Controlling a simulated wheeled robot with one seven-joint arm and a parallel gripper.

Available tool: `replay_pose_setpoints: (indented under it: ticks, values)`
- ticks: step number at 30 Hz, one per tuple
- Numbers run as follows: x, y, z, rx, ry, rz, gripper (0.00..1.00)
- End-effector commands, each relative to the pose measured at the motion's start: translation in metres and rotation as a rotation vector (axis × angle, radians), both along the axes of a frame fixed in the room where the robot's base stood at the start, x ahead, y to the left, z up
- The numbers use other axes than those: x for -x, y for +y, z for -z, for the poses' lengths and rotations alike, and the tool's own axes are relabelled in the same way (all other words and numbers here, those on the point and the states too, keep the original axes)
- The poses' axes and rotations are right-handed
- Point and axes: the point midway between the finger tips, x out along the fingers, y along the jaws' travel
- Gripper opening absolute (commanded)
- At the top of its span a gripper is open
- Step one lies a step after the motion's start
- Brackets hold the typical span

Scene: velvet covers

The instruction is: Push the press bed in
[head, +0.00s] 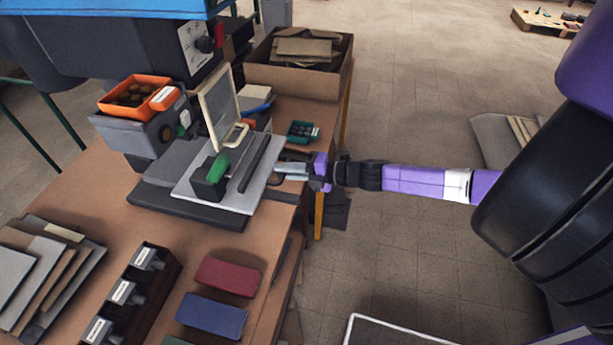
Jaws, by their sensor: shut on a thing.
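The press (150,135) stands on the brown workbench, a grey machine with an orange tray on top. Its bed (215,200) is a light grey plate that sticks out to the right over a dark base (185,208). On the bed are a block with a green knob (217,167), a dark bar (254,163) and a raised cream frame (219,107). My gripper (281,173) reaches in from the right and is shut at the bed's right edge, apparently on its handle. The exact grip is too small to see clearly.
A cardboard box (300,70) stands behind the press, and a small green tray (302,131) lies near the bench edge. Red (228,277) and blue (212,315) covers lie in front. A dark rack (135,290) and grey boards (45,265) are at left.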

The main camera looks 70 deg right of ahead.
Motion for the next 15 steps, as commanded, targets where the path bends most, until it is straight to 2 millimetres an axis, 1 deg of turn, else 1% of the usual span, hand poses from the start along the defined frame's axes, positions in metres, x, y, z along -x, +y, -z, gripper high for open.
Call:
replay_pose_setpoints:
  ticks: [1, 6, 10, 15]
  values:
    - [-0.012, 0.003, 0.003, -0.001, -0.001, -0.005, 0.0]
    - [-0.043, 0.006, 0.003, -0.001, 0.0, -0.005, 0.0]
    - [-0.059, 0.007, 0.002, 0.0, 0.001, -0.004, 0.0]
    - [-0.07, 0.007, 0.002, -0.002, 0.001, -0.003, 0.0]
